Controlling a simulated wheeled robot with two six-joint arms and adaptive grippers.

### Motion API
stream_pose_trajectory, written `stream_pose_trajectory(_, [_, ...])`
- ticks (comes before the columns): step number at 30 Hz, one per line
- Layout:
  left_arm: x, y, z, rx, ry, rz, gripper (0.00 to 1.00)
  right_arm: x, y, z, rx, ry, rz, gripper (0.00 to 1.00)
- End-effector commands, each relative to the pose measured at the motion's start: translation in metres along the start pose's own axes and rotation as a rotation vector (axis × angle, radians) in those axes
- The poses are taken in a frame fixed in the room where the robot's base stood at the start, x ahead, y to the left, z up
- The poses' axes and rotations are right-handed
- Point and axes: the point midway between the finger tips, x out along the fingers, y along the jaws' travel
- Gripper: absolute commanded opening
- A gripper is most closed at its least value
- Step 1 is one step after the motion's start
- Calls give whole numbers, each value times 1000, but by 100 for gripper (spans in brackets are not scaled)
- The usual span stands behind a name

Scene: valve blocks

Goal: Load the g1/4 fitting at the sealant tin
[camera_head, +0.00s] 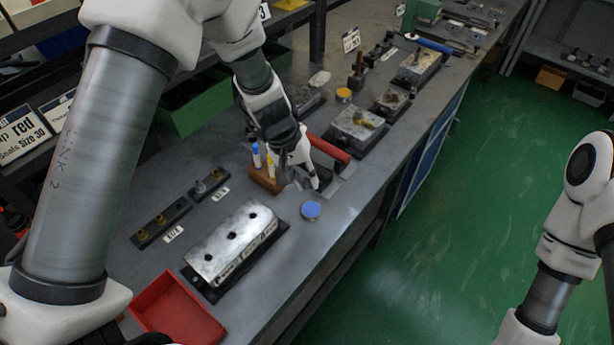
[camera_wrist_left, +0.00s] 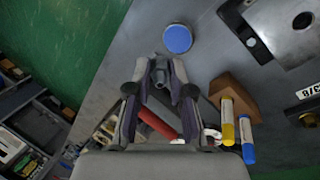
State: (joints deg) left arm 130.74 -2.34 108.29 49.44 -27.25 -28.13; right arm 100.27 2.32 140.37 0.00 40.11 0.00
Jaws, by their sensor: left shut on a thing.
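My left gripper (camera_head: 306,186) is above the bench, between the wooden pen block and a blue-lidded tin (camera_head: 311,210). In the left wrist view the gripper (camera_wrist_left: 161,66) is shut on a small grey metal fitting (camera_wrist_left: 160,78); its size cannot be read. The blue lid (camera_wrist_left: 177,39) lies just beyond the fingertips, apart from them. The silver valve block (camera_head: 232,243) sits on a dark base with holes in its top; a corner of it shows in the wrist view (camera_wrist_left: 284,24). My right gripper is out of view; only part of that arm shows.
The wooden block (camera_head: 264,181) holds a blue and a yellow pen. A red-handled tool (camera_head: 329,150) lies behind the gripper. Racks with fittings (camera_head: 161,222) and a red tray (camera_head: 176,309) are at the left. Other blocks (camera_head: 358,130) stand farther back. Bench is clear around the tin.

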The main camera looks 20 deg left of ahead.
Motion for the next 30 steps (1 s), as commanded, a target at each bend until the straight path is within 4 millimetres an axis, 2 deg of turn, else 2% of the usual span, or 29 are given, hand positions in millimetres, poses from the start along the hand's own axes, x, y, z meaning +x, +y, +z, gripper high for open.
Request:
stream_pose_trajectory(1, [11, -3, -1, -11, 2, 14, 0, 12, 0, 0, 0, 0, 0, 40])
stream_pose_trajectory(2, [15, -4, -2, -13, 3, 17, 0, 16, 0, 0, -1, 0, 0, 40])
stream_pose_trajectory(15, [61, -20, -3, -13, 4, 15, 0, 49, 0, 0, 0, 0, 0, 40])
stream_pose_trajectory(20, [68, -22, -4, -11, 4, 14, 0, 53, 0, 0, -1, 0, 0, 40])
stream_pose_trajectory(30, [67, -22, -4, -11, 4, 14, 0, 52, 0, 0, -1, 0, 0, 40])
